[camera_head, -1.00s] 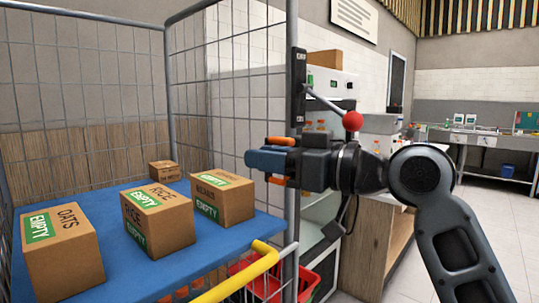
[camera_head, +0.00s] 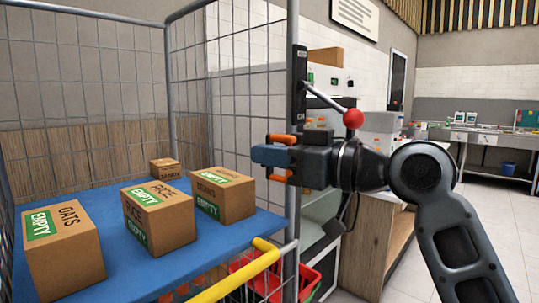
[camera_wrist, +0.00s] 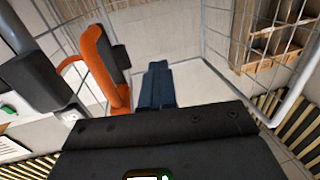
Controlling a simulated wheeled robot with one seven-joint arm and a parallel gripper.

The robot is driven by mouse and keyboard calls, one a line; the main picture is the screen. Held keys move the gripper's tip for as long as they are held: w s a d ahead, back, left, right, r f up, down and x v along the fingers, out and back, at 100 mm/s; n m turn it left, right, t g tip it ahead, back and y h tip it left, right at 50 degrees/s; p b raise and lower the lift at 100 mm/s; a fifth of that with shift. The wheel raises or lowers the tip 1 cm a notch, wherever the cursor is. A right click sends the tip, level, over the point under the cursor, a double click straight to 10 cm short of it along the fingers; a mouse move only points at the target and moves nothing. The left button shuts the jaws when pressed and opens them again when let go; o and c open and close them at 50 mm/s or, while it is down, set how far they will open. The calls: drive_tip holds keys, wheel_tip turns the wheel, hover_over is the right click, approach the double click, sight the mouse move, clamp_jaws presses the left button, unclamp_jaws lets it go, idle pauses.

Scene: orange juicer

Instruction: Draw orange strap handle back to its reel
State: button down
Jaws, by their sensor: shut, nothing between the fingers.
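My gripper (camera_head: 256,155) is shut, its blue fingers together and pointing left beside the cage's front post. Orange parts of the strap handle (camera_head: 281,138) show above and below the fingers, while the middle is hidden by my gripper. In the wrist view the orange handle (camera_wrist: 97,62), with a dark grip pad, stands just left of my blue fingers (camera_wrist: 158,85). Nothing is seen between the fingers. A thin orange curve, perhaps the strap, runs left from the handle towards a dark grey body (camera_wrist: 38,78). I cannot tell whether that body is the reel, nor whether fingers and handle touch.
A wire cage cart (camera_head: 292,215) has a blue shelf (camera_head: 92,262) bearing several cardboard boxes (camera_head: 158,216) and a yellow bar (camera_head: 235,277). A lever with a red ball (camera_head: 353,118) juts out just above my gripper. A red basket (camera_head: 302,285) is below. Floor is open at right.

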idle(0.8)
drive_tip(key=c, duration=1.3)
unclamp_jaws()
drive_tip(key=shift+b+v, duration=0.9)
drive_tip(key=shift+v, duration=3)
drive_tip(key=shift+o, duration=0.2)
drive_tip(key=shift+d, duration=0.1)
